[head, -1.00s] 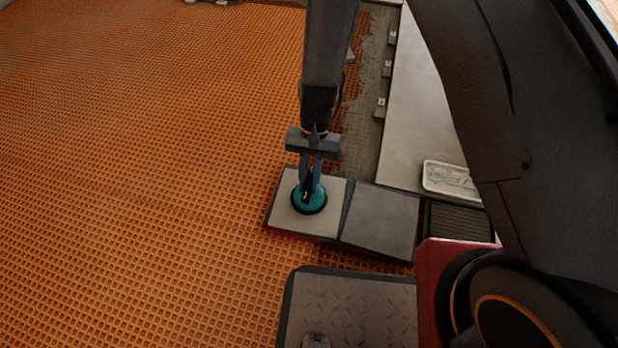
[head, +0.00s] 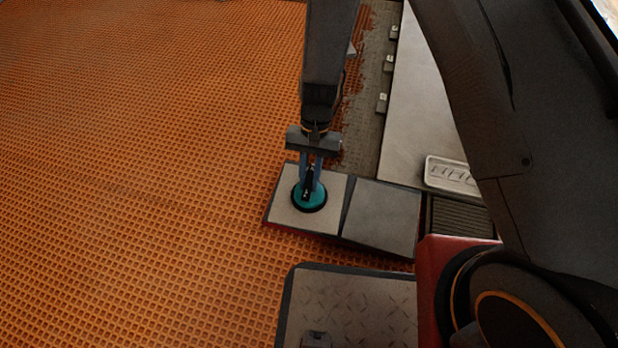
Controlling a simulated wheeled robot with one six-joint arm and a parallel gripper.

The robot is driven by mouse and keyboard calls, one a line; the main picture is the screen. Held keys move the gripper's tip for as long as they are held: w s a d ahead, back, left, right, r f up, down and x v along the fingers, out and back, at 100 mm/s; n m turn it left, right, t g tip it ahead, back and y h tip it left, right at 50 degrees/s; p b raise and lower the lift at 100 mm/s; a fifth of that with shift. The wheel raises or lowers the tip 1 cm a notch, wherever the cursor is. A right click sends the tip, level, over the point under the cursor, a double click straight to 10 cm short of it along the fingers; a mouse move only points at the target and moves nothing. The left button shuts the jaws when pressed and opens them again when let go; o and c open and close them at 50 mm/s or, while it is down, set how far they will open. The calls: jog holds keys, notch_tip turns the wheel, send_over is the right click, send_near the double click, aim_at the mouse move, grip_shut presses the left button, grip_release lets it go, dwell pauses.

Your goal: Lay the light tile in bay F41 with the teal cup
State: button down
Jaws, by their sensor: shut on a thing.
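The light tile (head: 328,218) is at the centre of the head view, left of a darker grey tile (head: 381,218). The teal cup (head: 300,204) sits on top of the light tile, near its middle. My gripper (head: 310,190) points down and is shut on the cup's handle. I cannot tell whether the light tile is clear of the surface under it. No label for bay F41 can be read.
Orange waffled matting (head: 150,150) covers the left side and is open. Laid pale tiles (head: 420,110) lie at the upper right, with small grey clips (head: 382,103) along their edge beside a grey mortar strip (head: 362,130). A white tray (head: 450,174) lies at right.

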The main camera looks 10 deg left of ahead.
jog(key=c, duration=1.6)
grip_release()
jog(key=shift+o, duration=0.2)
jog(key=p+v, duration=0.4)
jog(key=v, duration=0.3)
jog(key=shift+w+r, duration=0.15)
jog(key=shift+r, duration=0.25)
